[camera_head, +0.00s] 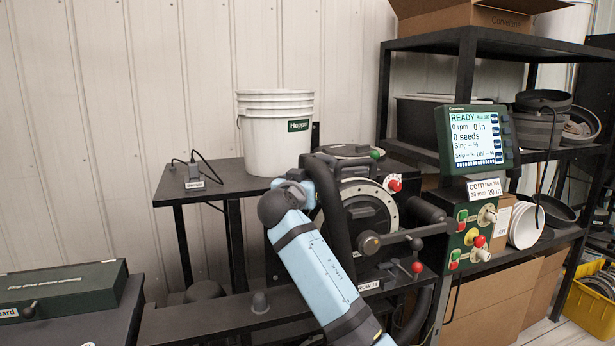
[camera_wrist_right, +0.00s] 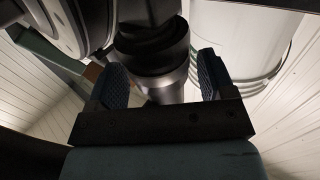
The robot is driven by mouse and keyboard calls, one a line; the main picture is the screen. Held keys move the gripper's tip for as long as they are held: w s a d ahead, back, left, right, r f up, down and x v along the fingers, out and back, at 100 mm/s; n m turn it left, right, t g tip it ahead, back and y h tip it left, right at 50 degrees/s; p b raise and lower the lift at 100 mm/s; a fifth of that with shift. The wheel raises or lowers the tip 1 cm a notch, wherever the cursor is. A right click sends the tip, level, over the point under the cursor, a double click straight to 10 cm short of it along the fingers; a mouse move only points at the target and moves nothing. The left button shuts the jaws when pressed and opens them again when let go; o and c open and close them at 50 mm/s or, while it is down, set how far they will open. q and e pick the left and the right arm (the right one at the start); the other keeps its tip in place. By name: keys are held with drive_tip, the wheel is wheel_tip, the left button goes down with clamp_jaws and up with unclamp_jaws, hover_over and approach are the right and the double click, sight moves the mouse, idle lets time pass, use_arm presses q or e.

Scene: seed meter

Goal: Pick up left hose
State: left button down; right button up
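A thick black hose (camera_head: 335,215) runs down the left side of the seed meter (camera_head: 365,205) in the head view. My right arm reaches up from the bottom, and its wrist hides part of the meter's left side. In the right wrist view my right gripper (camera_wrist_right: 160,82) is open. A dark round part with a grey collar (camera_wrist_right: 160,86) shows between and beyond its two blue fingers. It may be the hose end, but I cannot tell for sure, nor whether the fingers touch it. My left gripper is not in view.
A white hopper bucket (camera_head: 278,135) stands on the black table (camera_head: 225,187), close to my right wrist; a sensor (camera_head: 194,173) lies left of it. A control panel with a screen (camera_head: 476,138) and shelves stand right. A green case (camera_head: 62,290) is at lower left.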

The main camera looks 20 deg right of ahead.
drive_tip(key=c, duration=0.8)
drive_tip(key=shift+o, duration=0.2)
